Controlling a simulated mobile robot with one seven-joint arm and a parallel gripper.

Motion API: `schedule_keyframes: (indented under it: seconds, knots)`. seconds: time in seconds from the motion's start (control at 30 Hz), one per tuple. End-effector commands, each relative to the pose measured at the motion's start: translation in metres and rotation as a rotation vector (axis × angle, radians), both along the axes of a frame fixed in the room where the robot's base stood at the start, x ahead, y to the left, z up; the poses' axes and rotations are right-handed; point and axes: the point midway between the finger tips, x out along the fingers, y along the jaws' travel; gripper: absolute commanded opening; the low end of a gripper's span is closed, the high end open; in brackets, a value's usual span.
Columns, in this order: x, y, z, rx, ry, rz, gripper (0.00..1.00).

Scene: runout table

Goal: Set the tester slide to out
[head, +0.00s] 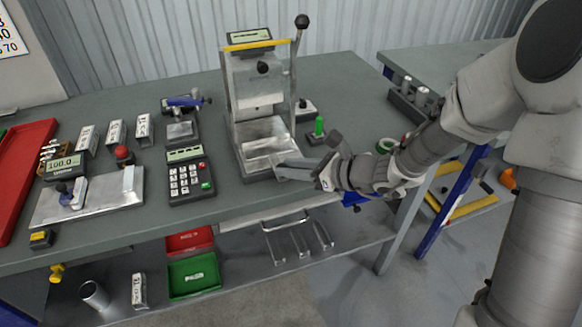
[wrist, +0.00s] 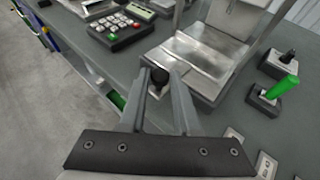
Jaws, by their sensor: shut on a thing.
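The tester (head: 258,85) is a tall metal frame with a yellow bar and a black-knobbed lever, on the grey bench. Its slide is a shiny metal plate (head: 262,135) low in the frame, also seen in the wrist view (wrist: 190,60). A black knob (wrist: 160,75) is at the slide's front edge. My gripper (head: 285,162) reaches in from the right at the tester's front. In the wrist view my gripper (wrist: 160,88) is shut on the knob, one finger on each side. The fingers hide the knob in the head view. How far out the slide stands is hard to tell.
A keypad unit (head: 190,176) stands left of the tester. A green upright handle (head: 319,127) on a dark base stands close to its right, near my wrist. A scale (head: 63,167), metal plate (head: 95,198) and red tray (head: 25,165) lie further left. The bench's front edge is just below my gripper.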

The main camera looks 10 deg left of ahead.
Motion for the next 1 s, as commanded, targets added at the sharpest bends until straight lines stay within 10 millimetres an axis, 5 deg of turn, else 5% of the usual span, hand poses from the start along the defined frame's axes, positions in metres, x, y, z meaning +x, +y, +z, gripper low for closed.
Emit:
schedule_keyframes:
  seconds: [0.43,0.47,0.6,1.0]
  knots:
    - [-0.0018,-0.0004,-0.0008,-0.001,0.003,0.002,0.0]
    - [-0.0019,-0.0004,-0.0009,-0.002,0.003,0.003,0.35]
    - [-0.0015,-0.0004,-0.0007,-0.001,0.003,0.002,0.6]
    - [-0.0014,-0.0052,0.0024,-0.001,0.0,-0.002,0.62]
